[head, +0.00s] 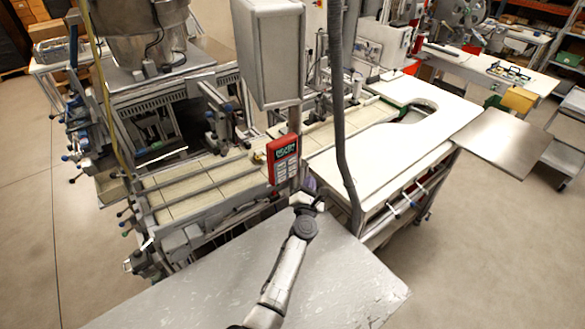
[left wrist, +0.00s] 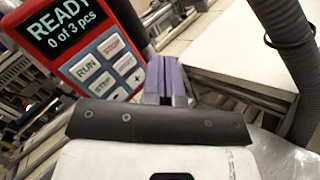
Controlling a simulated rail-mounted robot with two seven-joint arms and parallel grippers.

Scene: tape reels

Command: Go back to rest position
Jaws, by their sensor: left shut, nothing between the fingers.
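My left gripper (head: 309,186) is at the far end of my arm, just right of and below the red control panel (head: 283,159). In the left wrist view its purple fingers (left wrist: 166,66) are together with nothing between them. There the panel (left wrist: 75,48) fills the upper left; its screen reads "READY" and "0 of 3 pcs", with RUN and STOP buttons below. The fingers overlap the view of the panel's lower right side; I cannot tell whether they touch it. My right gripper is in neither view.
A grey hose (head: 341,110) hangs close to the right of the gripper. A bare grey metal table (head: 345,285) lies below my arm. The tiled machine bed (head: 190,188) is on the left and a white worktop (head: 400,145) on the right. Open floor (head: 480,250) lies at the right.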

